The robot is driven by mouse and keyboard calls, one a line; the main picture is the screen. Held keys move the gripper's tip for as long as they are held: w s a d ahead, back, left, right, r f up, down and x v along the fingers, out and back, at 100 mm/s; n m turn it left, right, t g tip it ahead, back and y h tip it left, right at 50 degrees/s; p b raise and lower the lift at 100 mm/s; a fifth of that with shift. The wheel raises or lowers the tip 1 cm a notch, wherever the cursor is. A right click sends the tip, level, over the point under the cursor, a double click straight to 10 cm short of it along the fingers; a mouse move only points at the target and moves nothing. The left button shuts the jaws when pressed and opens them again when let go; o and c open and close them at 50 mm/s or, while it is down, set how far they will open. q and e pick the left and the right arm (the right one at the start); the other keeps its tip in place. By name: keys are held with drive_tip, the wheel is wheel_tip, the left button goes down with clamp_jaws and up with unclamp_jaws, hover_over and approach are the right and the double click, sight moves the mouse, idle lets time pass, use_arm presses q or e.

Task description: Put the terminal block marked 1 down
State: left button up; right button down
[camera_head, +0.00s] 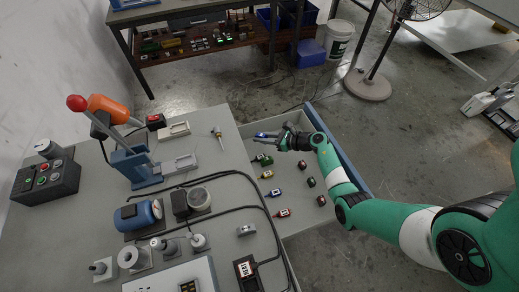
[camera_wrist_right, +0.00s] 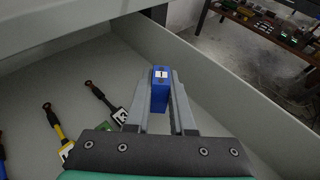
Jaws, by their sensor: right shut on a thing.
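My right gripper (camera_head: 266,136) is shut on a blue terminal block (camera_head: 261,134) and holds it at the far end of the open drawer (camera_head: 294,228). In the right wrist view, the blue block (camera_wrist_right: 160,95) stands upright between the two fingers of the gripper (camera_wrist_right: 160,104). The drawer's inner wall (camera_wrist_right: 215,85) is beyond the block. My left gripper is not in view.
The bench top (camera_head: 215,155) carries a lever press (camera_head: 135,165) and cables.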

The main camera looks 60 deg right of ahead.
sight(259, 146)
drive_tip(key=shift+w+d+f, duration=0.2)
drive_tip(key=shift+w+f, duration=0.2)
drive_tip(key=shift+f, duration=0.3)
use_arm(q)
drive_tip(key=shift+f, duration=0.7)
use_arm(e)
drive_tip(key=shift+w+d, duration=0.1)
drive_tip(key=shift+w, duration=0.05)
drive_tip(key=f+b, duration=0.3)
drive_tip(key=shift+w+d+f+b, duration=0.15)
drive_tip(key=shift+w+f+b, duration=0.1)
drive_tip(key=shift+f+b, duration=0.15)
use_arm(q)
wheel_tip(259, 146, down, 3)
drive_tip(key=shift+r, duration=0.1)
use_arm(e)
drive_tip(key=shift+s+r, duration=0.1)
drive_tip(key=shift+r, duration=0.05)
drive_tip(key=c, duration=0.8)
unclamp_jaws()
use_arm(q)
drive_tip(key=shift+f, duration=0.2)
use_arm(e)
drive_tip(key=shift+o, duration=0.2)
